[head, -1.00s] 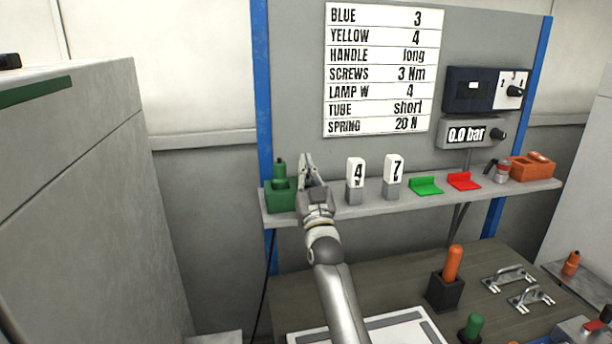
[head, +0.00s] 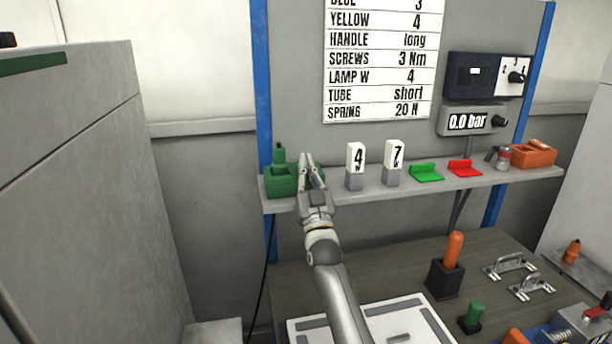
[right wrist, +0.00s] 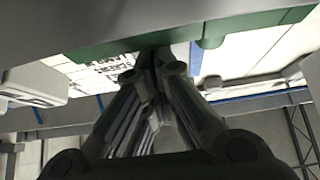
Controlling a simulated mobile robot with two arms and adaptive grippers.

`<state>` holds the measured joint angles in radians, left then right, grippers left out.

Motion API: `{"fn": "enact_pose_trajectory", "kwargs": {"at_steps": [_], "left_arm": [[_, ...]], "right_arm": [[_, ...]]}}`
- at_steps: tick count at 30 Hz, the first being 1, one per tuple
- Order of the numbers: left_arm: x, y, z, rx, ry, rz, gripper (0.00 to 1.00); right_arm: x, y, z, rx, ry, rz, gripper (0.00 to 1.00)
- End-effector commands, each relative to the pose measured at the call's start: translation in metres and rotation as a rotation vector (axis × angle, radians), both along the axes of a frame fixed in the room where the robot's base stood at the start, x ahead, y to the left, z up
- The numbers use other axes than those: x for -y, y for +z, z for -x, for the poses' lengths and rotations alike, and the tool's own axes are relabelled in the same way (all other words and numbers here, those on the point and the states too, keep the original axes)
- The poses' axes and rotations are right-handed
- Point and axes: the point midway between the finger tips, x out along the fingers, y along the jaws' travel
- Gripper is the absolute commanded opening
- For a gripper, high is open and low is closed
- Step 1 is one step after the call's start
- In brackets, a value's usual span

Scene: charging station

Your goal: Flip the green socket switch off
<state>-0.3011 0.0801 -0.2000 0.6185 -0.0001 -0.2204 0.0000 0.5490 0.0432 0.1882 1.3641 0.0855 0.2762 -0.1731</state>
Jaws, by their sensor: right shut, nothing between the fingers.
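A green block-shaped unit (head: 280,186) with an upright green knob-like part (head: 279,156) stands at the left end of the grey shelf. It appears to be the green socket, but I cannot make out a separate switch or its position. My right gripper (head: 309,158) is shut and empty, fingers pointing up, just right of the green unit and overlapping its right edge in the picture. I cannot tell whether they touch. In the right wrist view, the fingertips (right wrist: 157,58) reach the lower edge of a green body (right wrist: 265,28). My left gripper is not in view.
On the shelf (head: 330,198) stand two numbered white blocks (head: 355,160), a green bracket (head: 426,173), a red bracket (head: 465,168) and an orange box (head: 533,156). A tall grey cabinet (head: 80,200) stands left. The workbench (head: 400,265) below holds handles and tools.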

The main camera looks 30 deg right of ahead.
Motion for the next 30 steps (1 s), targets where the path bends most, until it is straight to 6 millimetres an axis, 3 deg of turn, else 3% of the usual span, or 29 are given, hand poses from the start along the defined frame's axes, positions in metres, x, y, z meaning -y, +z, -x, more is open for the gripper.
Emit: {"fn": "enact_pose_trajectory", "kwargs": {"at_steps": [1,9,11,19,30], "left_arm": [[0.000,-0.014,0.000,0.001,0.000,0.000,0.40],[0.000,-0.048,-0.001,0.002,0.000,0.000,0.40],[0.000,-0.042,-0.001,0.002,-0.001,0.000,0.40],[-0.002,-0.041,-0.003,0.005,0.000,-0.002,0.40],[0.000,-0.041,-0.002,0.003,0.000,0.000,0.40]], "right_arm": [[0.000,-0.010,-0.001,0.010,0.000,0.004,0.00],[0.000,-0.015,0.001,0.089,0.001,0.025,0.00],[0.000,-0.008,0.001,0.093,0.001,0.025,0.00],[-0.001,-0.012,0.004,0.089,0.001,0.024,0.00],[-0.013,-0.053,0.048,0.085,0.002,0.023,0.00]]}}
